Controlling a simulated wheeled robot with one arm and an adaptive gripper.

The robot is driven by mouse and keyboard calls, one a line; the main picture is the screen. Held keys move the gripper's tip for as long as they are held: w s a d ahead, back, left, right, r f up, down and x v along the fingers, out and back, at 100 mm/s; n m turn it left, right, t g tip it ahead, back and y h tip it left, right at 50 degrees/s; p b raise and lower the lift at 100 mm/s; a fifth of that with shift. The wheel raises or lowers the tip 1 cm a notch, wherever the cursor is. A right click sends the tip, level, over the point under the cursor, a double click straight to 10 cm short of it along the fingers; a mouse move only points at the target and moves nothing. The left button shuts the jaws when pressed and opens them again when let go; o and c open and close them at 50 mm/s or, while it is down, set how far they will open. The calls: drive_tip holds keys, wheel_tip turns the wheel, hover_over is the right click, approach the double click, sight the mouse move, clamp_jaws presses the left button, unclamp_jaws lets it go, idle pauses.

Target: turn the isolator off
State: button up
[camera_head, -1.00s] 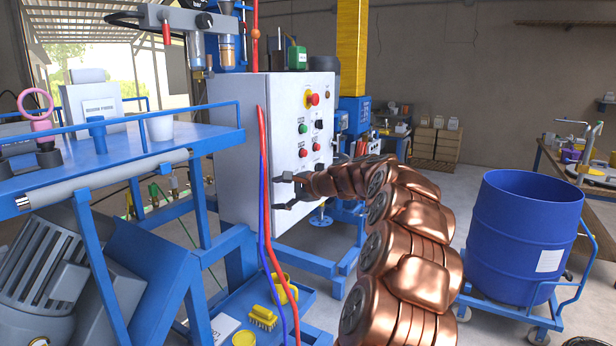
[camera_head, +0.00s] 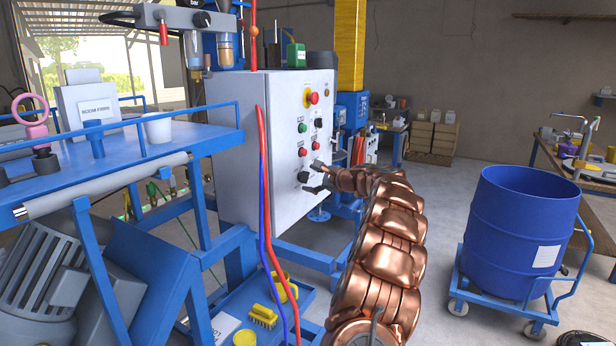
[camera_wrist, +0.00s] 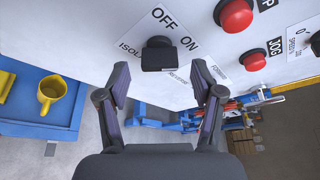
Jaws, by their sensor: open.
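The isolator is a black knob (camera_wrist: 159,55) on the white control cabinet (camera_head: 262,150), with "OFF" and "ON" printed around it. I cannot tell which mark the knob points to. In the head view the knob (camera_head: 303,177) sits low on the cabinet front, beside my gripper's fingertips. My gripper (camera_head: 314,177) is open. In the wrist view its two fingers (camera_wrist: 168,88) stand apart, one to each side and just below the knob, with nothing between them. I see no clear contact.
Red buttons (camera_wrist: 236,15) sit to the right of the knob in the wrist view. A red emergency stop (camera_head: 313,98) is higher up. Red and blue hoses (camera_head: 264,190) hang at the cabinet's left edge. A blue drum (camera_head: 522,230) on a trolley stands at the right.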

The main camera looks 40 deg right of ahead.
drive_tip(key=shift+x, duration=0.85)
drive_tip(key=shift+a, duration=0.1)
drive_tip(key=c, duration=1.1)
drive_tip(key=shift+c, duration=0.2)
